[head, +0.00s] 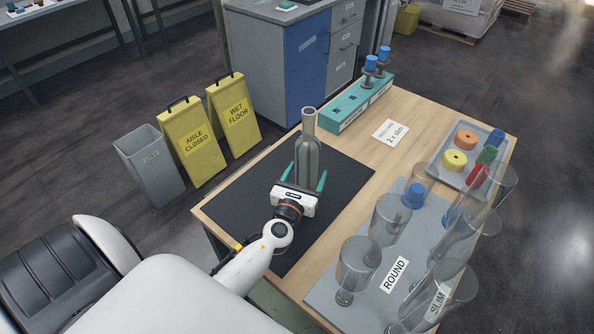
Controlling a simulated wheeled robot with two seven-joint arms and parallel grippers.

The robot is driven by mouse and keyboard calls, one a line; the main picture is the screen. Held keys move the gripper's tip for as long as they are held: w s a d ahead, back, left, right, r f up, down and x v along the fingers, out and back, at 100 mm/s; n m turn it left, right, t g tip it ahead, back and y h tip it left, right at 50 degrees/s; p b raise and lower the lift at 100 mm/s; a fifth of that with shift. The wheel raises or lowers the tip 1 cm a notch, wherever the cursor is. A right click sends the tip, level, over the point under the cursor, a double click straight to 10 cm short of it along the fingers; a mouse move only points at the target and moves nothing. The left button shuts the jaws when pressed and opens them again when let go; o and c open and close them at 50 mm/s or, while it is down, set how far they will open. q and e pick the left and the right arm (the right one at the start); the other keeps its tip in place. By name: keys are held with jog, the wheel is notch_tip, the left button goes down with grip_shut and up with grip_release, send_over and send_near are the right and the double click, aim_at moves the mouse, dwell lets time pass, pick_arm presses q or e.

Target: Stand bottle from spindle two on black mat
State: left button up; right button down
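A grey translucent bottle (308,140) stands upright over the black mat (342,175), near its right half. My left gripper (307,176) has its two teal fingers on either side of the lower bottle. Whether the fingers press on the glass or stand slightly clear is too fine to tell. The hand hides the bottle's base, so its contact with the mat is not visible. A teal block (352,108) at the table's back edge carries two blue-topped spindles (371,65). My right gripper is not in view.
A grey board (345,310) at the right holds several clear vessels, with ROUND and SLIM labels. A grey tray (490,134) with coloured pieces lies behind it. A "2 x slim" card (391,132) lies near the block. The mat's left part is clear.

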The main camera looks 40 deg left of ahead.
pick_arm(q)
jog(key=b+v, duration=0.1)
jog(key=v, duration=0.7)
jog(key=shift+s+d+f+b, duration=0.1)
jog(key=shift+s+b, duration=0.25)
jog(key=shift+s+d, duration=0.15)
jog(key=shift+s, duration=0.5)
